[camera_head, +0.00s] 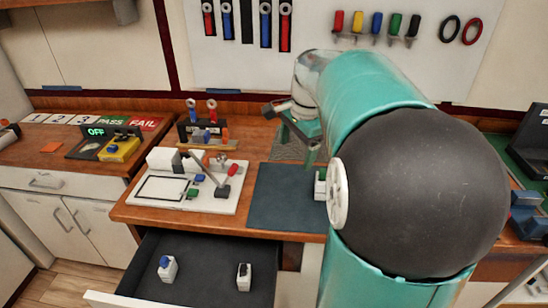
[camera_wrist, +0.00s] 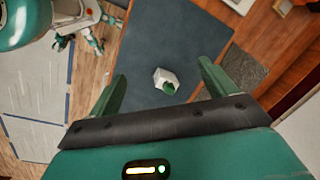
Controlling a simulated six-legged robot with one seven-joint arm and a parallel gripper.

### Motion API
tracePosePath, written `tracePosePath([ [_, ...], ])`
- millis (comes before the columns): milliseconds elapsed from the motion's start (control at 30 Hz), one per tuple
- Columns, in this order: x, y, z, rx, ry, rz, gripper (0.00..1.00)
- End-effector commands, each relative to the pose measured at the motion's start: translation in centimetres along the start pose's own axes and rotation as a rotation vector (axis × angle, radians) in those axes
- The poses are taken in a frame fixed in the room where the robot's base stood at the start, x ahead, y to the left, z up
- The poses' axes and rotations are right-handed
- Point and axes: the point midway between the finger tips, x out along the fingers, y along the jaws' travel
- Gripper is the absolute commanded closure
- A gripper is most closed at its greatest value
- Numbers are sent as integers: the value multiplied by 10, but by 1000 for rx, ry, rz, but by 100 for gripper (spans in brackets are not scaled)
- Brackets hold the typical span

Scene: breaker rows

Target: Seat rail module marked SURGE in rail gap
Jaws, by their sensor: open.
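A small white module with a green part (camera_wrist: 165,80) lies on the dark blue mat (camera_wrist: 150,35). It also shows partly in the head view (camera_head: 320,184), mostly hidden by my arm. My gripper (camera_wrist: 163,72) is open and empty above the mat, its two fingers on either side of the module in the picture. Two more white modules sit in the open drawer, one with a blue part (camera_head: 167,268) and one with a dark part (camera_head: 244,277). No SURGE marking is readable on any of them. I cannot clearly make out the rail gap.
A white board (camera_head: 228,202) with blocks, small coloured parts and a red-tipped lever stands left of the mat. A tool rack (camera_head: 208,132) is behind it. The drawer (camera_head: 208,246) is pulled out below the bench. My arm blocks much of the right side.

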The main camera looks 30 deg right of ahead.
Motion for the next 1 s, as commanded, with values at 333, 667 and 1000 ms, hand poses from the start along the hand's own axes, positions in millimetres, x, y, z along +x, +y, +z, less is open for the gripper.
tracePosePath([
  [333, 26, 16, -147, 638, -158, 36, 16],
  [667, 62, 20, -152, 687, -174, 42, 16],
  [1000, 111, 17, -142, 684, -171, 40, 16],
])
